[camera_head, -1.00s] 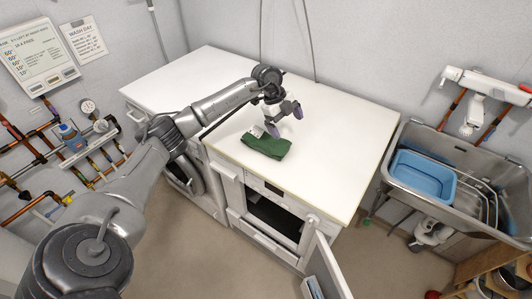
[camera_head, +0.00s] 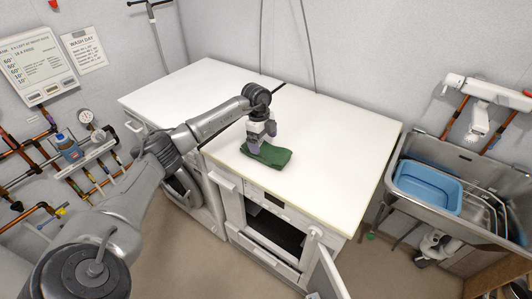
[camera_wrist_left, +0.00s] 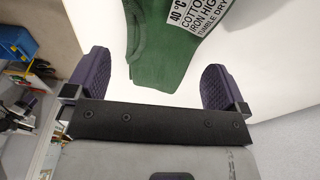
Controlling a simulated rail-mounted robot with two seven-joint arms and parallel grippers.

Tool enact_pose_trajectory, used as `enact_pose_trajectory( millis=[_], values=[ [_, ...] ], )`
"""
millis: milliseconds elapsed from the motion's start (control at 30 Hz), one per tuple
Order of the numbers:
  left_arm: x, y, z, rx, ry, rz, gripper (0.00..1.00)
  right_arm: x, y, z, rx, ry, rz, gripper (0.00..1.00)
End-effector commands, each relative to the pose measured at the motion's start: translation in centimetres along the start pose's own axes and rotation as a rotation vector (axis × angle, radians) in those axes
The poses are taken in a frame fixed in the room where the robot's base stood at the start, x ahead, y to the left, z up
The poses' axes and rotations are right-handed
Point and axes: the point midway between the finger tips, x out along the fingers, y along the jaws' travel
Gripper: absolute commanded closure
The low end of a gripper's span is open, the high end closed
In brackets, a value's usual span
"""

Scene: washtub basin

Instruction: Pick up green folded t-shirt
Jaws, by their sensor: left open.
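The green folded t-shirt (camera_head: 270,155) lies on the white worktop near its front edge. In the left wrist view the green t-shirt (camera_wrist_left: 165,55) carries a white care label with black print. My left gripper (camera_head: 262,147) is over the left end of the t-shirt in the head view and partly covers it. In the left wrist view my left gripper (camera_wrist_left: 158,85) is open, its purple fingers wide apart. The near end of the t-shirt shows between and beyond the fingers, with nothing gripped. My right gripper is not in view.
The white worktop (camera_head: 340,140) is clear around the t-shirt. Below it is an open appliance with its door (camera_head: 328,270) swung out. A metal sink (camera_head: 470,165) holding a blue basin (camera_head: 428,186) stands at right. Pipes and a gauge line the left wall.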

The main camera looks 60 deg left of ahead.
Motion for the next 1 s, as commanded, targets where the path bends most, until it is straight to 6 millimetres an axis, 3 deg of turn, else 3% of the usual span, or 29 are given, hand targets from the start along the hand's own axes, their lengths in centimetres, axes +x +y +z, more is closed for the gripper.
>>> enact_pose_trajectory(
  millis=[167,533,767,1000],
  values=[
    [0.7,-0.1,-0.1,0.001,0.001,0.001,0.00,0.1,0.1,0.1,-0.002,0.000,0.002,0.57],
    [5.0,-0.3,-0.2,0.000,0.001,0.000,0.00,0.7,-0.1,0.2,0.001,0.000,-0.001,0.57],
    [5.2,-0.3,-0.2,0.000,0.001,-0.001,0.00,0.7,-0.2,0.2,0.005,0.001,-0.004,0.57],
    [5.2,-0.3,-0.2,0.000,0.000,-0.001,0.20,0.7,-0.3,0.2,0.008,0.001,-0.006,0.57]
  ],
)
